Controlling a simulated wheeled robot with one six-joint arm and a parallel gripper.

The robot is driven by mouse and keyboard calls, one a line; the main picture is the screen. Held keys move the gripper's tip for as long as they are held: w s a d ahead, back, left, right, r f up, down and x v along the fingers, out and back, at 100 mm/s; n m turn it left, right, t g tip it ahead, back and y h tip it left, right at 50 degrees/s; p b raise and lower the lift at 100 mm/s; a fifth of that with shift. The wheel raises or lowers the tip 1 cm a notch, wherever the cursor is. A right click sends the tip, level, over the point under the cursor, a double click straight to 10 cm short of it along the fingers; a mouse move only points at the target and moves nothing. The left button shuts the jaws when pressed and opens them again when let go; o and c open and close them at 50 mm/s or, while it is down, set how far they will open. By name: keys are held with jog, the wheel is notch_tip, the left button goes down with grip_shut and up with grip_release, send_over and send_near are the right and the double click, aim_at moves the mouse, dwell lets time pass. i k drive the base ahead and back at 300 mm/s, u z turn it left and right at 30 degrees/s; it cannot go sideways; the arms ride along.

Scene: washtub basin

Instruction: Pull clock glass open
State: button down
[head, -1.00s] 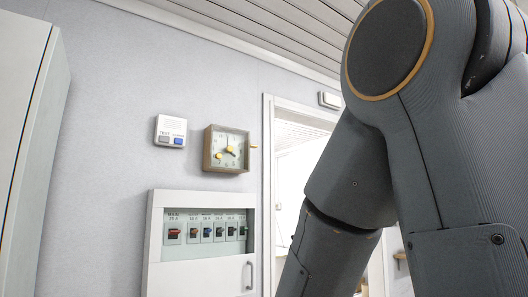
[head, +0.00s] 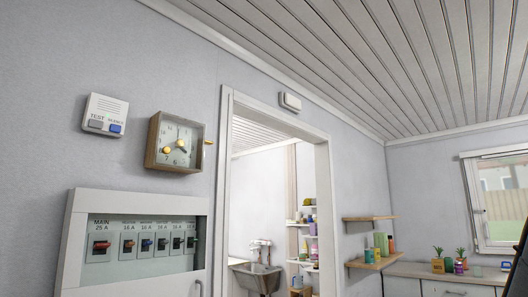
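The clock (head: 175,143) hangs on the grey wall in the left part of the head view. It has a square wooden case, a pale dial, dark hands and yellow round parts on its face. A small yellow knob (head: 209,142) sticks out at its right side. The glass over the dial looks shut, lying flat in the case. My gripper is not in the head view, so I cannot see whether it is open or shut.
A breaker panel (head: 80,236) is below the clock, and a box with two buttons (head: 105,115) is left of it. A doorway frame (head: 224,170) stands right of the clock. Beyond are shelves (head: 371,261), a counter (head: 408,272) and a window (head: 499,200).

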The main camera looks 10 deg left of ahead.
aim_at(166, 150)
jog(key=z, duration=0.35)
jog(key=i, duration=1.05)
jog(key=u, duration=2.3)
